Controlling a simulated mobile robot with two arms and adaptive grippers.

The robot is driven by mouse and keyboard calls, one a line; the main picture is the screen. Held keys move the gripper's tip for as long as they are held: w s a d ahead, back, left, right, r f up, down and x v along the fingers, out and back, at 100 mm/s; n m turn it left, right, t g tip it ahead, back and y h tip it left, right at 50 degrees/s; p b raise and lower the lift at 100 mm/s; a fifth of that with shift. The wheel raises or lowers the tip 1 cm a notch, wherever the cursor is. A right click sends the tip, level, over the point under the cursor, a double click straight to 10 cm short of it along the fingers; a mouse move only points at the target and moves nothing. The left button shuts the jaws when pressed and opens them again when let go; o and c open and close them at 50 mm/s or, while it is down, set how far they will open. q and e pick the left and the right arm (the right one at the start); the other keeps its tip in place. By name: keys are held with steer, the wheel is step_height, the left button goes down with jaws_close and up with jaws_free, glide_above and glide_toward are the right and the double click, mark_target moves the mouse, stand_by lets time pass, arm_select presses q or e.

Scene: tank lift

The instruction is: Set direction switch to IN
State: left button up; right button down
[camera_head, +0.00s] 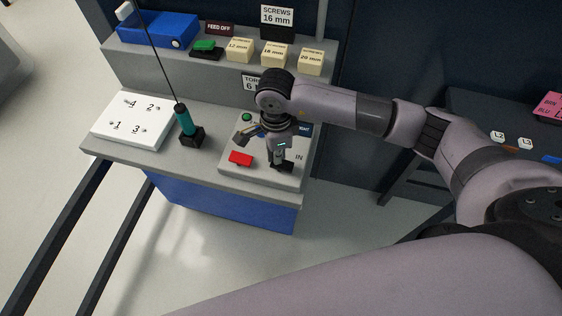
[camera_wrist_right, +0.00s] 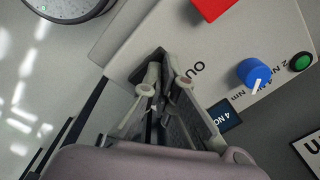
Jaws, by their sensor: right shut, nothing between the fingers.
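The grey control panel (camera_head: 232,172) sits at the right end of the workbench. Its "IN" label (camera_head: 299,157) shows just right of my right gripper (camera_head: 280,160). That gripper points down over the panel, shut and empty. In the right wrist view its fingers (camera_wrist_right: 162,68) are close to the partly covered "OUT" label (camera_wrist_right: 190,74). The direction switch is not clearly visible; my fingers cover the area between the labels. I cannot tell whether they touch it or which way it is set. My left gripper is out of view.
The panel also carries a red block (camera_head: 240,158), a green button (camera_head: 247,117), a blue knob (camera_wrist_right: 254,73) and a small display (camera_wrist_right: 225,116). A teal screwdriver (camera_head: 185,120) stands in a black holder beside a white numbered plate (camera_head: 130,134). Screw boxes (camera_head: 274,54) line the back shelf.

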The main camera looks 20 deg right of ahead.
steer(key=shift+f+b, duration=0.5)
steer(key=shift+f, duration=0.05)
steer(key=shift+r, duration=0.1)
steer(key=shift+r+p, duration=0.55)
steer(key=shift+r, duration=0.25)
steer(key=shift+r+p, duration=1.25)
steer(key=shift+r, duration=1.4)
steer(key=shift+a, duration=0.1)
